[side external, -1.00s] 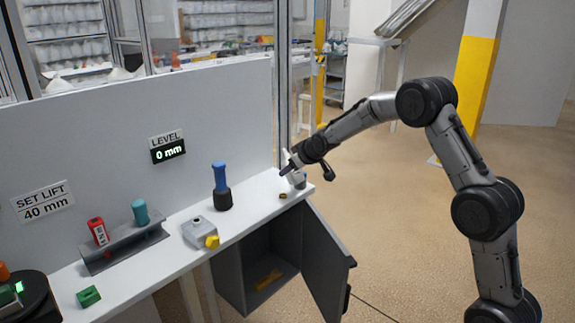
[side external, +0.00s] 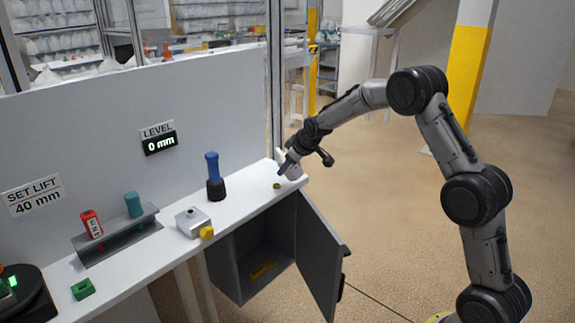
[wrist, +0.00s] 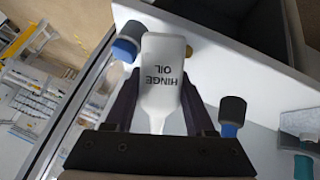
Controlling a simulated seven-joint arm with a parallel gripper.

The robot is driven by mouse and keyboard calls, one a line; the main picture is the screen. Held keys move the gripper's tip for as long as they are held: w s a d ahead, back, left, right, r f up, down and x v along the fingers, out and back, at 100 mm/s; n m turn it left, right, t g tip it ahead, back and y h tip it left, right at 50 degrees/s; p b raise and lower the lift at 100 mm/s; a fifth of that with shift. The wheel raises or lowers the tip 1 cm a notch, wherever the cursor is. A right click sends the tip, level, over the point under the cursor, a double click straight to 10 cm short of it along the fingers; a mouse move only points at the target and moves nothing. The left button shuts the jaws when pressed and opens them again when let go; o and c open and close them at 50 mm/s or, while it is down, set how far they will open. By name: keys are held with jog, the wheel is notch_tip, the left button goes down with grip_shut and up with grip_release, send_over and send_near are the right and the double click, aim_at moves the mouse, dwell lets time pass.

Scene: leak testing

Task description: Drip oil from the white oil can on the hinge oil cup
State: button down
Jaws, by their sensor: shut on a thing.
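My gripper (side external: 289,162) is low over the far right end of the white bench. In the wrist view my gripper (wrist: 160,104) is shut on the white oil can (wrist: 163,70), with a dark finger on each side. The can's label reads HINGE OIL and appears upside down; its narrow end points to the bottom of that view. In the side view the can is small and mostly hidden by my gripper. A small brass ring (side external: 277,185), which looks like the hinge oil cup, sits on the bench just in front of my gripper. A brass-coloured bit (wrist: 188,50) shows beside the can.
A blue-handled tool with a black base (side external: 214,178) stands left of my gripper. A grey block with a yellow knob (side external: 194,222) and a grey rack (side external: 118,236) are farther left. The cabinet door (side external: 318,252) hangs open below the bench end.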

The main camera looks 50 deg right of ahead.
aim_at(296, 171)
jog(key=shift+s+d+f+n+g+h, duration=0.1)
jog(key=shift+s+n+g+h, duration=0.2)
jog(key=shift+g, duration=0.5)
jog(key=g, duration=0.1)
jog(key=g+h, duration=0.1)
jog(key=s+n+g+h, duration=0.1)
jog(key=shift+d+f+g, duration=0.3)
jog(key=shift+d+f, duration=0.1)
jog(key=g+h, duration=0.1)
jog(key=g, duration=0.1)
jog(key=f+n+g+h, duration=0.1)
jog(key=shift+s+d+g+h, duration=0.15)
jog(key=shift+s+g+h, duration=0.15)
jog(key=shift+g, duration=0.1)
jog(key=shift+r+n+g+h, duration=0.5)
jog(key=shift+r+g+h, duration=0.15)
jog(key=shift+g, duration=0.25)
